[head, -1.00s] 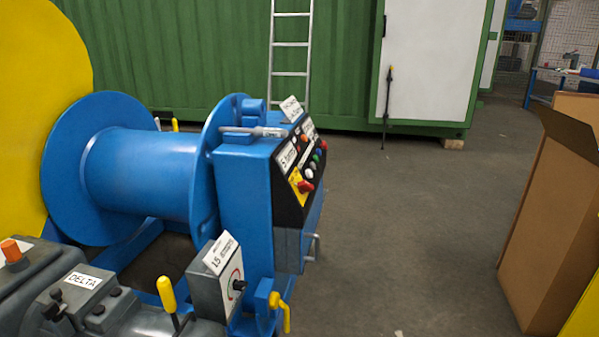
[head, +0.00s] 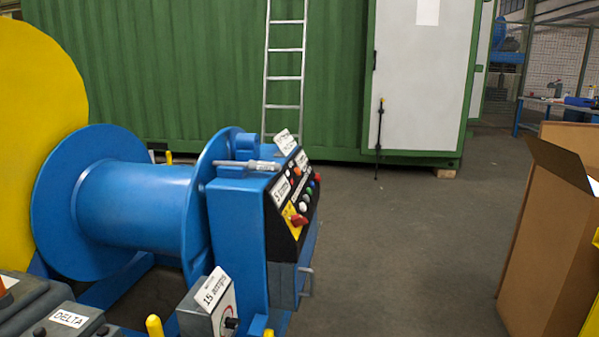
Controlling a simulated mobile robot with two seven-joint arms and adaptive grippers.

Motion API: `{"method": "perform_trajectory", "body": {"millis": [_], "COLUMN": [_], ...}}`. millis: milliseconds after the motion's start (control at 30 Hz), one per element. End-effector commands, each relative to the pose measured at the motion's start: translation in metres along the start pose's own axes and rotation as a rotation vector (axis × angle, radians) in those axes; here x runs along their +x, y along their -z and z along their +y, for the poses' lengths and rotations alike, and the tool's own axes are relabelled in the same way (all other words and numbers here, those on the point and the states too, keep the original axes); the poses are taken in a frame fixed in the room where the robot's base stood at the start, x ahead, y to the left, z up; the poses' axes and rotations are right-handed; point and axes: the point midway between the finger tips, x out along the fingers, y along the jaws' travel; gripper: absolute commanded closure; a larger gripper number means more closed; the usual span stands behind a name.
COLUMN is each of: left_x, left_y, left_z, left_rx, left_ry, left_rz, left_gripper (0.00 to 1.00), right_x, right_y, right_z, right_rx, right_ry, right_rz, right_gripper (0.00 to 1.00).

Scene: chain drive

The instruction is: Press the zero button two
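A blue machine with a large drum (head: 135,205) stands at the left in the head view. Its black control panel (head: 291,203) is on the right side of the blue housing (head: 236,235), seen at a steep angle. The panel carries several small coloured buttons, a red knob (head: 299,220) on a yellow plate, and white labels. The button labels are too small to read, so I cannot tell which is the zero button. Neither of my grippers is in view.
A grey box labelled DELTA (head: 70,320) and a dial box (head: 212,308) are at the lower left. An open cardboard box (head: 545,240) stands at the right. Grey floor (head: 410,240) is free between. A green container (head: 200,75) with a ladder (head: 285,75) is behind.

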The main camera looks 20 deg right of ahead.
Motion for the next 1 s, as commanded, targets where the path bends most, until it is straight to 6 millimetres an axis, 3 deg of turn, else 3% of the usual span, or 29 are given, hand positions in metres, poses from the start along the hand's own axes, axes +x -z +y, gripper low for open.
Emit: {"method": "perform_trajectory", "body": {"millis": [33,233,1000], "left_x": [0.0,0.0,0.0], "left_y": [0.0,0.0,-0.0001], "left_z": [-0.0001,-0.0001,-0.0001], "left_rx": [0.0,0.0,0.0], "left_ry": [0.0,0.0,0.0], "left_rz": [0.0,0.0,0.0], "left_gripper": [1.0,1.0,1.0], "right_x": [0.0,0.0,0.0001], "right_y": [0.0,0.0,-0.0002], "right_z": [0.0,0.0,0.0], "right_rx": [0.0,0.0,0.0], "right_ry": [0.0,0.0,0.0], "right_rz": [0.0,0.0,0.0], "right_gripper": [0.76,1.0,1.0]}}
